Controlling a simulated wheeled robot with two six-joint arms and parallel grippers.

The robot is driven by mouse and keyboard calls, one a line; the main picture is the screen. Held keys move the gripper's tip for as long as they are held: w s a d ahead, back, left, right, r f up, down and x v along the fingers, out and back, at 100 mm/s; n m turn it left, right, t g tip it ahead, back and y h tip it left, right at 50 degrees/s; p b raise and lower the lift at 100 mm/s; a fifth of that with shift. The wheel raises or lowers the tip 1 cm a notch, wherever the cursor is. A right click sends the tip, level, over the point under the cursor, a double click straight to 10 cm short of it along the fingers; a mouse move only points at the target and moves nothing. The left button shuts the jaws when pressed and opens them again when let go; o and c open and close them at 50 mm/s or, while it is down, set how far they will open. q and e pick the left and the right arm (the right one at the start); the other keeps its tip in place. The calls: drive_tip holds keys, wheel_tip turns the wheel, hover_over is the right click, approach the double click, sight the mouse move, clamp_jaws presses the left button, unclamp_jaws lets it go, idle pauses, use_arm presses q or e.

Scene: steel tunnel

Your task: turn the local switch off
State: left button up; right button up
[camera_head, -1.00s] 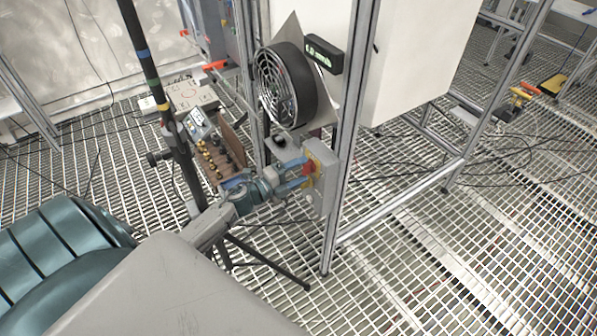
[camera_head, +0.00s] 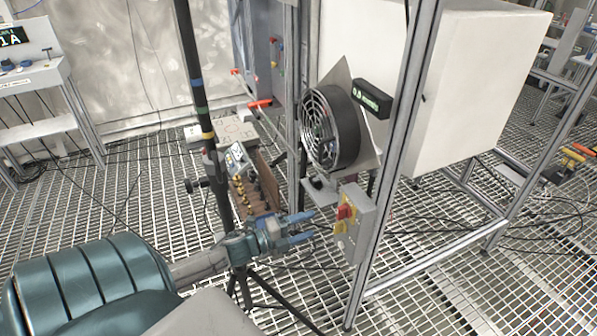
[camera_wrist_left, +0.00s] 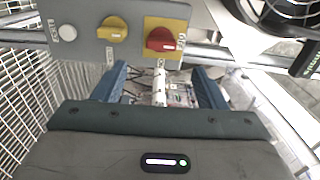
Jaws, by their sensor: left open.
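The grey switch box (camera_head: 366,208) is fixed to the frame post, in the centre right of the head view. It carries a red knob (camera_head: 346,212) on a yellow plate and a yellow knob (camera_head: 339,228) below it. In the left wrist view, the red knob (camera_wrist_left: 162,40), the yellow knob (camera_wrist_left: 113,29) and a pale round button (camera_wrist_left: 67,33) sit along the panel's lower part. Labels are too small to read. My left gripper (camera_head: 313,227) is open and empty, its blue fingers pointing at the box with a gap between. My right gripper is out of view.
A round black fan (camera_head: 333,127) and a small display (camera_head: 373,98) are above the box. A black tripod pole (camera_head: 193,75) stands beside my left arm. A brown terminal board (camera_head: 258,190) is behind the gripper. Open grating floor lies left.

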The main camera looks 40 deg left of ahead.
use_arm(q)
drive_tip(key=shift+v, duration=0.9)
